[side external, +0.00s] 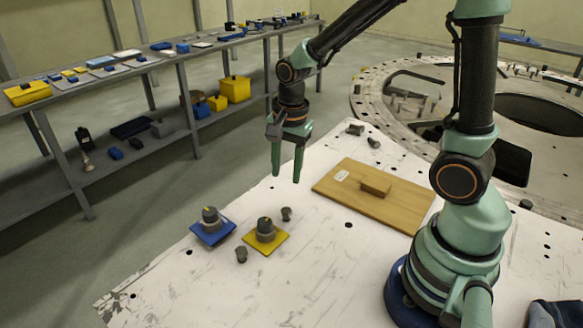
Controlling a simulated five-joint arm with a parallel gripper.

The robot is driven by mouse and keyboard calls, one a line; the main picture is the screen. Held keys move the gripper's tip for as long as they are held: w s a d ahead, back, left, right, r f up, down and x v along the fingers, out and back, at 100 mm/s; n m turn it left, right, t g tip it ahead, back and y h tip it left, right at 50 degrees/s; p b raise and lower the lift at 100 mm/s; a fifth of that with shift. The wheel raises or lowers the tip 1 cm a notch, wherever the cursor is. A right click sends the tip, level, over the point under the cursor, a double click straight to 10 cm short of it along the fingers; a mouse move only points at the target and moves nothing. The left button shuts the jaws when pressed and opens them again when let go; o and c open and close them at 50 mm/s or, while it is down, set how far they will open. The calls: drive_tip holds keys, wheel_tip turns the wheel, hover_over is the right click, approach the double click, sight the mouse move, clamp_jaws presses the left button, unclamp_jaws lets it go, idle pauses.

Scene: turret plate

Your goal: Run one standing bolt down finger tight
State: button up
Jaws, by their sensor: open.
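Two thick grey bolts with dark, yellow-marked heads stand upright at the front left of the white plate. One bolt (210,215) stands on a blue square pad (213,236), the other bolt (265,228) on a yellow square pad (264,247). How far either is threaded in cannot be told. My gripper (286,179) points down with its two green fingers apart and nothing between them. It hangs above the plate's left edge, behind and above the two bolts, touching neither.
Small grey pieces lie near the pads, one behind (286,214) and one in front (241,254). Two more grey pieces (355,129) lie at the back. A wooden board (368,205) with a block (376,187) lies right of my gripper. A dark cloth (555,314) is at the lower right.

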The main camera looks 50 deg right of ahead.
sight(286, 210)
drive_tip(key=f+m, duration=0.1)
drive_tip(key=f, duration=0.1)
drive_tip(key=f+m+g, duration=0.1)
drive_tip(key=f+m, duration=0.1)
drive_tip(key=shift+w+d, duration=0.1)
drive_tip(key=shift+w, duration=0.1)
wheel_tip(286, 210, down, 6)
drive_tip(key=shift+f, duration=0.45)
drive_tip(key=n, duration=0.4)
drive_tip(key=shift+r, duration=0.1)
drive_tip(key=n, duration=0.4)
drive_tip(key=shift+n, duration=0.4)
drive_tip(key=n, duration=0.9)
drive_tip(key=shift+n, duration=0.3)
drive_tip(key=n, duration=0.4)
drive_tip(key=shift+n, duration=0.4)
drive_tip(key=n, duration=0.3)
drive_tip(key=shift+n, duration=0.3)
drive_tip(key=n, duration=0.9)
